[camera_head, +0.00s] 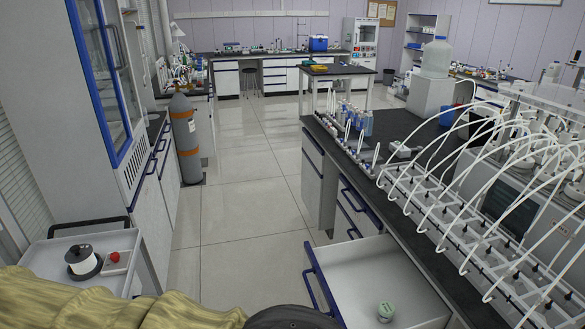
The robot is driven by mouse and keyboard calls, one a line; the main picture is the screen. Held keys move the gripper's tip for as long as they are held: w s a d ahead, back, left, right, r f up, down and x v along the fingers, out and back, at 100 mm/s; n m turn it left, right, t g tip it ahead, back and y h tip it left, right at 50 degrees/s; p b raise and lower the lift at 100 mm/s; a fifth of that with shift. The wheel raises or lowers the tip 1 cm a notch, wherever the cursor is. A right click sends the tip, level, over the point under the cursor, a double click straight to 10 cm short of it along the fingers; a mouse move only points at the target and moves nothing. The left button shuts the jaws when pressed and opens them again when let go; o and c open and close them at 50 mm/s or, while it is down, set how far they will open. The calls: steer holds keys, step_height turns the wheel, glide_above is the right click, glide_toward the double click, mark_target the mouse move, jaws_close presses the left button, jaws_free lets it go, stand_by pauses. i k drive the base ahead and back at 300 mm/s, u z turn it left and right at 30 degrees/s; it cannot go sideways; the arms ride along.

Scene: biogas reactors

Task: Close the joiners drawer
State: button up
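A white drawer (350,282) stands open at the lower right, pulled out from under the dark-topped bench into the aisle. Its blue handle (322,283) is on the front panel, at the drawer's left side in the picture. A small jar with a pale green top (385,311) stands inside near the bottom edge of the picture. No label is readable, so I cannot confirm that this is the joiners drawer. My gripper is not in view.
Closed drawers with blue handles (357,205) lie farther along the bench. Tubing apparatus (470,215) covers the bench top. A white tray (50,262) with small devices and a gas cylinder (185,140) stand left. The tiled aisle (245,190) between is clear.

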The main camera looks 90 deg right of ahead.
mark_target(347, 282)
steer(key=z, duration=1.8)
